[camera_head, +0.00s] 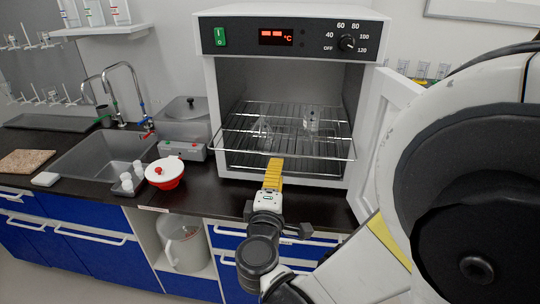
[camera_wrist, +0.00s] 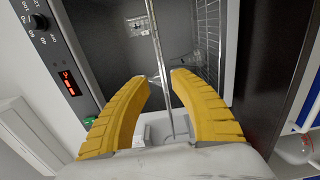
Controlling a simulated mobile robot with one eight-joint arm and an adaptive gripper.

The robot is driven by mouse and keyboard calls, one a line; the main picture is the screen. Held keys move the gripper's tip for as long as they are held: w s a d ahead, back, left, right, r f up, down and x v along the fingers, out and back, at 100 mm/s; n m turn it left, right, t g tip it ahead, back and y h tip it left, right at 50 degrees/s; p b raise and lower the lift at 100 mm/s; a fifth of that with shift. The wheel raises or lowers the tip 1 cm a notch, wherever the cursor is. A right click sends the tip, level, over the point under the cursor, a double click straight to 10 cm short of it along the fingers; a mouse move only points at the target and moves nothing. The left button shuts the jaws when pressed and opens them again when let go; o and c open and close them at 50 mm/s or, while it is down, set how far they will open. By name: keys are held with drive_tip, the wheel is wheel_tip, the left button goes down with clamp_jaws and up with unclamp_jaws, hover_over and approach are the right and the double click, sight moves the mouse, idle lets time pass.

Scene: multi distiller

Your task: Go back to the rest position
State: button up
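My gripper (camera_head: 273,163) has yellow ribbed fingers and is at the front edge of the drying oven's wire rack (camera_head: 240,131). In the wrist view my gripper (camera_wrist: 161,77) is open, with a gap between its fingertips and no object held. A rack wire shows through the gap. The oven (camera_head: 209,95) is open at the front. A clear glass vessel (camera_head: 311,119) stands on the rack, right of centre. A second, fainter glass shape (camera_head: 265,130) is to its left; its outline is hard to make out.
The open oven door (camera_head: 384,120) stands to the right, close to my arm. Left of the oven are a red and white bowl (camera_head: 165,174), small white bottles (camera_head: 133,174) and a sink (camera_head: 100,158). A jug (camera_head: 184,245) sits in the open cabinet below.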

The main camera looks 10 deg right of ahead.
drive_tip(key=shift+d, duration=0.1)
drive_tip(key=s+d+f+m+g, duration=0.4)
drive_tip(key=s+d+m+g, duration=0.3)
drive_tip(key=d, duration=0.3)
drive_tip(key=s+a+m+g+y, duration=0.2)
drive_tip(key=s+m+y, duration=0.3)
drive_tip(key=s, duration=0.6)
drive_tip(key=shift+s+a+f+m+g+y, duration=0.2)
drive_tip(key=shift+f+m+g+y, duration=0.3)
drive_tip(key=shift+m, duration=0.7)
